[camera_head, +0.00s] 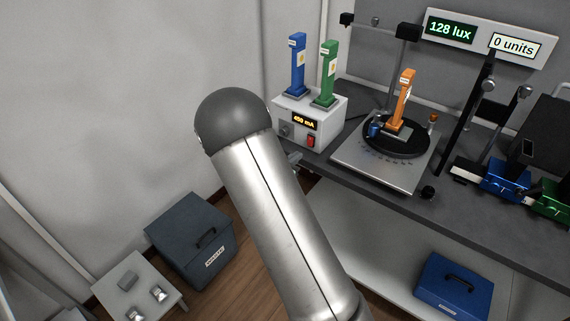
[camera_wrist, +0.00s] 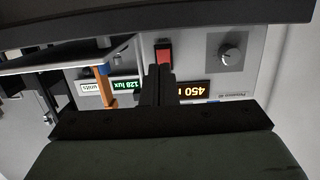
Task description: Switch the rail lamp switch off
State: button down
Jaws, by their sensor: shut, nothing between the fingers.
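A red rocker switch (camera_head: 311,140) sits on the front of a white power box (camera_head: 335,128), beside a display reading 450 mA (camera_head: 304,122). No label naming it as the rail lamp switch is readable. In the wrist view the red switch (camera_wrist: 163,52) is just beyond the fingertips of my gripper (camera_wrist: 160,68). My gripper is shut and empty, its fingers pointing at the switch. I cannot tell whether they touch it. In the head view my arm hides most of the gripper. Which way the rocker is tipped is unclear.
A grey knob (camera_wrist: 231,56) is beside the switch. Blue (camera_head: 296,66) and green (camera_head: 328,74) posts stand on the box. An orange post (camera_head: 403,100) stands on a black turntable (camera_head: 372,141) to the right. Displays read 128 lux (camera_head: 450,30) and 0 units (camera_head: 515,46).

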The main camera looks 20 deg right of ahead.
aim_at(312, 145)
jog(key=x, duration=0.6)
